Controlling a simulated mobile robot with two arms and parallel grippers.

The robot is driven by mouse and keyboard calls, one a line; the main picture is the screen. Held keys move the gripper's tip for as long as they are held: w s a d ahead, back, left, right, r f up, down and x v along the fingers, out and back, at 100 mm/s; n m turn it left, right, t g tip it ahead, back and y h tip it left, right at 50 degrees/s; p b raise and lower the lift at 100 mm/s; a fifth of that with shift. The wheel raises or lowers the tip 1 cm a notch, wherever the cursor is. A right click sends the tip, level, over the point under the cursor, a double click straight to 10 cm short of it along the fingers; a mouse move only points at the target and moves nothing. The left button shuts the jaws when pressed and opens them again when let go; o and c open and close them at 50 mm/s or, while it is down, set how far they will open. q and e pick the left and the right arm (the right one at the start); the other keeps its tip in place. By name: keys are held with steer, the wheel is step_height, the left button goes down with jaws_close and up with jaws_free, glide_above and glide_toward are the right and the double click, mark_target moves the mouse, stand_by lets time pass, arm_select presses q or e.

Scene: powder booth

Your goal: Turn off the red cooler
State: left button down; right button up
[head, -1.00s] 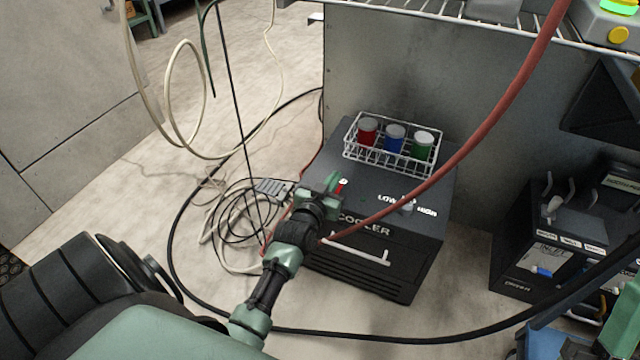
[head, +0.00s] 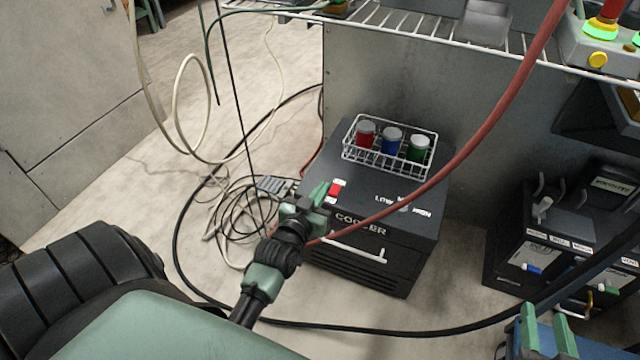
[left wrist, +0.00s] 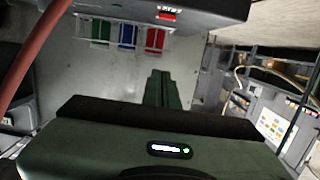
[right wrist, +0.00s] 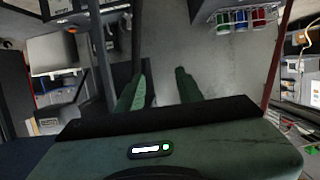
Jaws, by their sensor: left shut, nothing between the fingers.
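The cooler (head: 372,250) is a dark box on the floor, lettered COOLER. A red switch (head: 335,189) with white marks sits on its top near the left edge; red also shows on the dark panel at the top of the left wrist view (left wrist: 168,16). A LOW/HIGH control (head: 404,206) lies further right on the top. My left gripper (head: 319,193) is shut and empty, just left of the switch; I cannot tell whether they touch. My right gripper (head: 547,330) is open and empty at the bottom right, away from the cooler.
A wire basket (head: 421,169) with red, blue and green jars stands on the cooler's back. A red hose (head: 480,125) crosses in front of the cooler. Cables lie on the floor at left. Dark labelled units (head: 537,245) stand at right, and a wire shelf (head: 400,22) hangs above.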

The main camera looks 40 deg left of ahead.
arm_select(q)
steer(key=shift+s+d+r, duration=0.1)
steer(key=shift+s+r, duration=0.1)
steer(key=shift+s, duration=0.35)
arm_select(e)
steer(key=shift+s+d+f+g, duration=0.15)
steer(key=shift+s+f+g, duration=0.1)
steer(key=shift+f, duration=0.25)
steer(key=shift+s+d+f+g, duration=0.1)
steer(key=shift+s+f+g, duration=0.15)
steer(key=shift+f, duration=0.2)
